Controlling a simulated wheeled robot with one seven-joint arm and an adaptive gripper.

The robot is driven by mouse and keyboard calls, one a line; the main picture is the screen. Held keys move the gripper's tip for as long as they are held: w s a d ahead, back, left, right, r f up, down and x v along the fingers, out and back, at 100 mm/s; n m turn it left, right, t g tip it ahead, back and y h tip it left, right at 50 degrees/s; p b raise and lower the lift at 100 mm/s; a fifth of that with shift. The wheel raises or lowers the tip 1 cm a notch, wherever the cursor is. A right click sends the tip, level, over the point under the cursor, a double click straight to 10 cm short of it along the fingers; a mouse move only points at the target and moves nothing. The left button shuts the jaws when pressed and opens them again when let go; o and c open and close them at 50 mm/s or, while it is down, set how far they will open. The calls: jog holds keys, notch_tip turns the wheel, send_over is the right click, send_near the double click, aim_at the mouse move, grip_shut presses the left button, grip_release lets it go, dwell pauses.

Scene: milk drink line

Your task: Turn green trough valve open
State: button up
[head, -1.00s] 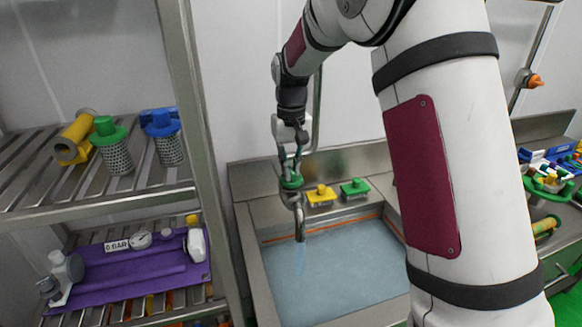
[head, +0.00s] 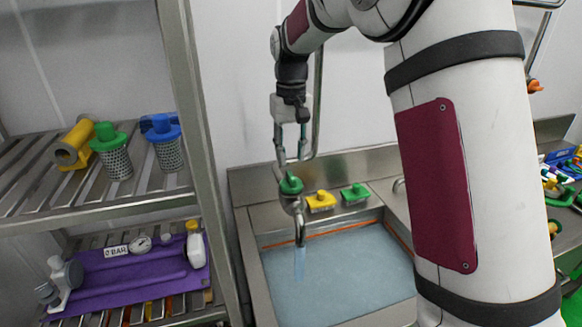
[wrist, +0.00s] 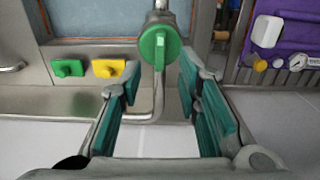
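The green trough valve (head: 290,186) is a round green knob with a raised grip bar on the curved metal tap above the trough. In the wrist view the green valve (wrist: 160,48) lies just beyond my fingertips, with its bar pointing along the picture's vertical. My gripper (head: 290,161) is above the valve in the head view. In the wrist view my gripper (wrist: 158,85) has its two teal-padded fingers spread wide with nothing between them. A pale stream (head: 299,264) shows below the tap's spout, and blue water (head: 345,280) stands in the trough.
A yellow block (head: 321,201) and a green block (head: 355,193) sit on the trough's back ledge, right of the tap. A metal rack (head: 205,170) at left holds filters and a purple board (head: 135,278). A bent pipe runs close behind my gripper.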

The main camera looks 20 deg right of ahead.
aim_at(291, 175)
notch_tip(291, 175, up, 6)
dwell(0.5)
jog(key=s+r+t, duration=0.1)
jog(key=s+r, duration=0.2)
jog(key=s, duration=0.6)
jog(key=s+r+t, duration=0.2)
jog(key=s+r, duration=0.2)
jog(key=s, duration=0.4)
jog(key=s+f+t, duration=0.1)
jog(key=s+f, duration=0.2)
jog(key=s, duration=0.4)
jog(key=s+f+t, duration=0.1)
jog(key=s+f, duration=0.2)
jog(key=s, duration=0.5)
jog(key=shift+s, duration=0.15)
